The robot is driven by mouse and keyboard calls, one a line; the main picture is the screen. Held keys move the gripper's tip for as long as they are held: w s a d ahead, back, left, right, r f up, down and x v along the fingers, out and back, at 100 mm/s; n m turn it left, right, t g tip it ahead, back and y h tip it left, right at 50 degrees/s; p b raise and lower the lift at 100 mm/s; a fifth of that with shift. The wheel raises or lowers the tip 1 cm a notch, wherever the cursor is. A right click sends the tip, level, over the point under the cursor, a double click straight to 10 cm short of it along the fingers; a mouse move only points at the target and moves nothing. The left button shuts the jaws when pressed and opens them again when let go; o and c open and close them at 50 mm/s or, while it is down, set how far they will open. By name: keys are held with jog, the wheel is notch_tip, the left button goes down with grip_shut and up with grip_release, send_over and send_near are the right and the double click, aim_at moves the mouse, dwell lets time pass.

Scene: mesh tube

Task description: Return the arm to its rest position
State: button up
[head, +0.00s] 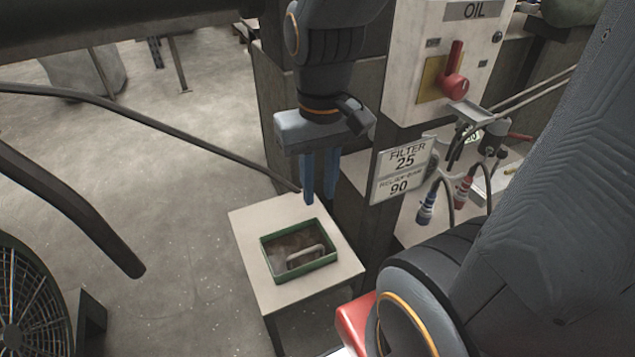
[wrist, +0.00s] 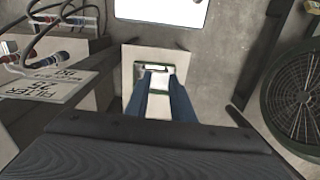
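My gripper (head: 319,200) hangs down in the head view, above and behind the small white table (head: 250,235). Its two blue fingers are apart with nothing between them. In the wrist view the fingers of my gripper (wrist: 166,75) point toward the table (wrist: 128,60), and the gap between them shows part of it. A green-rimmed tray (head: 264,262) sits on the table, below my gripper and clear of it. The tray holds a pale, rounded thing (head: 305,256) whose details are too small to tell. My fingers partly cover the tray in the wrist view.
A machine with an OIL panel (head: 425,60), a red lever (head: 456,82) and a FILTER sign (head: 402,170) stands close right of my gripper. Hoses with blue and red connectors (head: 427,208) hang beyond it. A round fan (head: 35,305) is at lower left. Open floor lies left.

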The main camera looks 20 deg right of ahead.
jog(key=r+p, duration=0.2)
jog(key=p, duration=0.3)
jog(key=s+r+p, duration=0.1)
jog(key=r+p, duration=0.2)
jog(key=p, duration=0.2)
jog(key=shift+r, duration=0.35)
jog(key=shift+f, duration=0.1)
